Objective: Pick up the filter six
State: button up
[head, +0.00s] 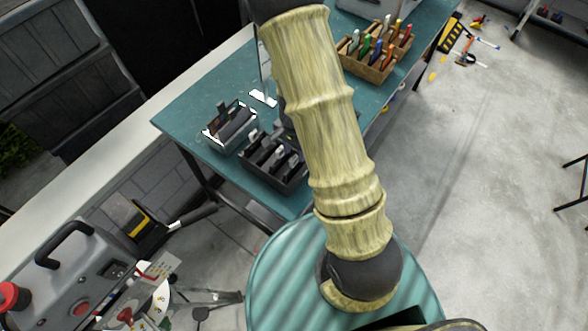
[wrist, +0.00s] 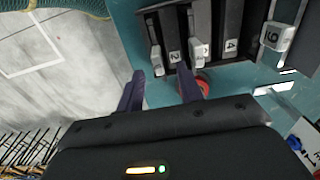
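A pale block with a 6-like digit (wrist: 277,37), seen sideways and possibly a 9, is at the upper right in the wrist view. It lies well to the right of my fingers. My gripper (wrist: 160,72) is open, its two dark fingers apart near the lower left of a dark slotted holder (wrist: 214,22). Nothing shows gripped between them. Labels 2 and 4 show on the holder, with other pale blocks (wrist: 157,60) near its left side. In the head view the slotted holder (head: 273,181) is on the table; my arm hides my gripper.
The teal table (head: 185,112) also carries a grey bin (head: 236,140) with dark items and a wooden tool box (head: 368,73). In the wrist view a red round thing (wrist: 203,88) is by the right finger. Clear concrete floor (head: 480,165) lies right of the table.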

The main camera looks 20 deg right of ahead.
aim_at(294, 157)
jog(key=f, duration=0.4)
jog(key=shift+s+a, duration=0.15)
jog(key=shift+a, duration=0.05)
grip_shut()
